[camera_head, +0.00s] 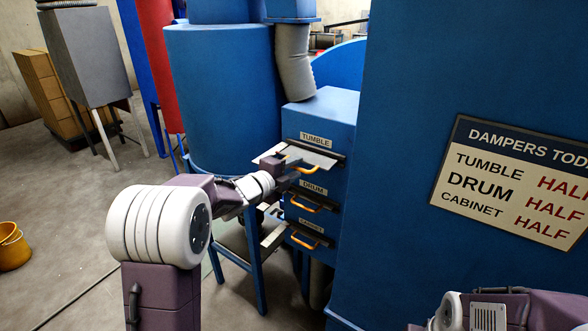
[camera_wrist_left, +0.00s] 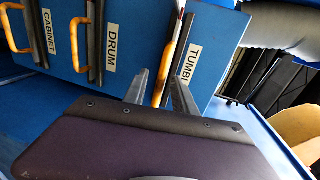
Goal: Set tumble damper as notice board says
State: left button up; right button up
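The notice board (camera_head: 512,180) on the blue wall at right reads TUMBLE HALF, DRUM HALF, CABINET HALF; its right edge is cut off. The tumble damper (camera_head: 318,159), top of three, is a grey plate in a slot under its TUMBLE label, sticking partly out. Its yellow handle (camera_wrist_left: 176,52) shows in the left wrist view. My left gripper (camera_head: 282,163) is at this handle. In the wrist view its two fingers (camera_wrist_left: 160,80) stand apart on either side of the handle, with gaps visible. My right arm shows at bottom right, but its gripper is out of view.
Below are the drum damper (camera_head: 308,203) and the cabinet damper (camera_head: 309,241), each with a yellow handle. A blue drum (camera_head: 222,95) and a grey hose (camera_head: 294,62) stand behind. A yellow bucket (camera_head: 13,247) is far left. The left floor is mostly clear.

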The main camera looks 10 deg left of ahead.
pick_arm(q)
jog(key=shift+s+a, duration=0.2)
jog(key=shift+s, duration=0.25)
jog(key=v, duration=0.8)
jog(key=shift+r, duration=0.1)
